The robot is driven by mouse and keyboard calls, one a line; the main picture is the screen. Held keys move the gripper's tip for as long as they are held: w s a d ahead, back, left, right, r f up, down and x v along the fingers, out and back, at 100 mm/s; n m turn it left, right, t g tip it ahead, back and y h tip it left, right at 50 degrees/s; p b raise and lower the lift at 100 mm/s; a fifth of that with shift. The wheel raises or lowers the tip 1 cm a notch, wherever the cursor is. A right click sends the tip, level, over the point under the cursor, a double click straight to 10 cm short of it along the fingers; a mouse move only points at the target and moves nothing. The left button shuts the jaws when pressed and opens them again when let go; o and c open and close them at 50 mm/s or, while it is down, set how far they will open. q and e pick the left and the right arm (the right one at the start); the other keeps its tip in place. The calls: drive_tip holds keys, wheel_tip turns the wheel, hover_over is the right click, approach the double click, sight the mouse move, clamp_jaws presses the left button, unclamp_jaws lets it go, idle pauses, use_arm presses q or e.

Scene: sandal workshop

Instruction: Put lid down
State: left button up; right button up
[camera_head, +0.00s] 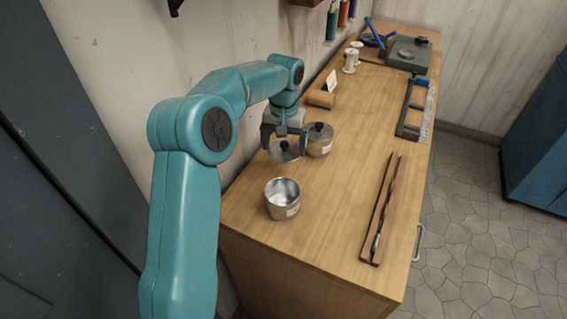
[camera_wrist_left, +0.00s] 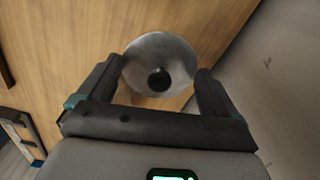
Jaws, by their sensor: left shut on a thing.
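My left gripper (camera_head: 285,145) is shut on a round metal lid (camera_head: 283,157) with a dark knob. In the left wrist view the lid (camera_wrist_left: 160,48) sits between the two fingertips (camera_wrist_left: 159,76), which meet its rim on both sides. The lid is low over the wooden bench, behind the open pot; I cannot tell whether it touches the wood. My right gripper is not in view.
A long narrow wooden tray (camera_head: 382,215) lies at the right. The middle of the bench (camera_head: 350,160) is clear.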

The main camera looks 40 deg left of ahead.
sight(283, 170)
use_arm(q)
wheel_tip(283, 170, down, 7)
drive_tip(key=shift+a+r, duration=0.1)
drive_tip(key=shift+s, duration=0.1)
idle(0.3)
drive_tip(key=shift+f, duration=0.25)
drive_tip(key=o, duration=0.7)
wheel_tip(283, 170, up, 12)
drive_tip(key=shift+r, duration=0.35)
